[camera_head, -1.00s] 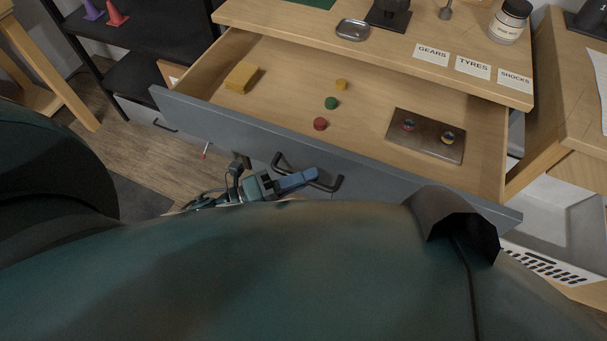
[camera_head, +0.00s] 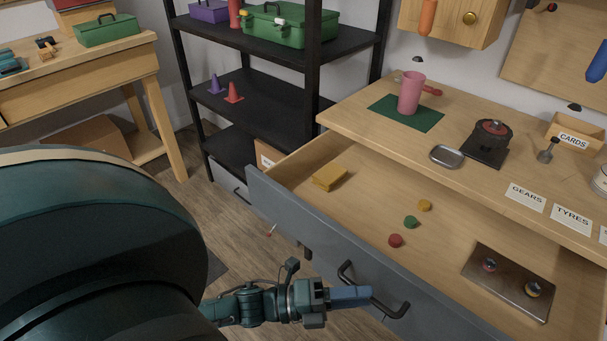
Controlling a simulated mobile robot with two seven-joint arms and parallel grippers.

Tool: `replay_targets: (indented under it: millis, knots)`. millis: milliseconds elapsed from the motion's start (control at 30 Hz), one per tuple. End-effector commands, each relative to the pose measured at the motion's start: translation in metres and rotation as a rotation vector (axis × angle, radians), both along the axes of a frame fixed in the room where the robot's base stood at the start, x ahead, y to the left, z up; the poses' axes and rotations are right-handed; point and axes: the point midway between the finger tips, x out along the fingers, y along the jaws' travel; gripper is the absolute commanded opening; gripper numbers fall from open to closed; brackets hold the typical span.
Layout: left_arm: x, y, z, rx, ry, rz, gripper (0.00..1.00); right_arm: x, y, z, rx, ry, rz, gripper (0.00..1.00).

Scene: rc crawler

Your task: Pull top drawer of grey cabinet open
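The top drawer has a grey front (camera_head: 290,212) and a pale wooden inside. It stands pulled far out from under the wooden worktop (camera_head: 470,160). Its dark U-shaped handle (camera_head: 398,312) is on the front. My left gripper (camera_head: 352,296), with blue fingers, is outside the front at the handle. The fingers overlap the handle in the picture; I cannot tell whether they grip it, or how far apart they are. In the drawer are a yellow block (camera_head: 329,177), small yellow, green and red round pieces, and a metal plate (camera_head: 510,282) bearing two small round parts. My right gripper is not in view.
On the worktop are a pink mug (camera_head: 411,93) on a green mat, a small metal dish (camera_head: 446,156) and a dark pot (camera_head: 491,137). A black shelf (camera_head: 270,105) stands behind the drawer's left end. A wooden bench (camera_head: 80,60) is at the far left. Wooden floor lies between.

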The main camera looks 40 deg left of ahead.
Motion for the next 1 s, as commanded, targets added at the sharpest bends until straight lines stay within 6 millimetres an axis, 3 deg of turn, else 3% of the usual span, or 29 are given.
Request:
replay_targets:
  millis: [300,500,1000]
  knots:
    - [-0.049,0.052,-0.011,0.003,0.006,0.001,0.32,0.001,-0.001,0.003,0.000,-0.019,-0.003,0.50]
    - [-0.068,0.074,-0.014,0.001,0.003,0.000,0.32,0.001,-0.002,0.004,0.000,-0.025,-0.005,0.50]
    - [-0.075,0.082,-0.014,0.000,0.000,0.000,0.32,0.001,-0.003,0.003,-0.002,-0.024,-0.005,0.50]
